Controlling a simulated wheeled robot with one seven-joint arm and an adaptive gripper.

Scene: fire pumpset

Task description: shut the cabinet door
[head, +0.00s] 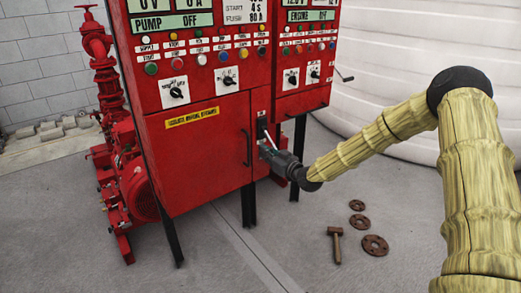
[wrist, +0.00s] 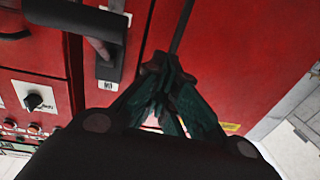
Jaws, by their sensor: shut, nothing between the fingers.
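The red cabinet door (head: 205,160) is the lower front panel of the pump cabinet, with a yellow label and a black upright handle (head: 246,148) near its right edge. The door looks flush or nearly flush with its frame; I cannot tell whether a small gap remains. My gripper (head: 264,151) is at the front of the cabinet, just right of the handle and the door's right edge. In the wrist view, my gripper (wrist: 160,85) has its fingers together and empty, in front of the red door (wrist: 235,60). Whether the fingertips touch the cabinet is unclear.
A black lever (head: 263,130) sits on a plate just above my gripper; it also shows large in the wrist view (wrist: 108,68). Another cabinet section (head: 303,75) stands to the right. A hammer (head: 336,243) and rusty flanges (head: 375,245) lie on the floor.

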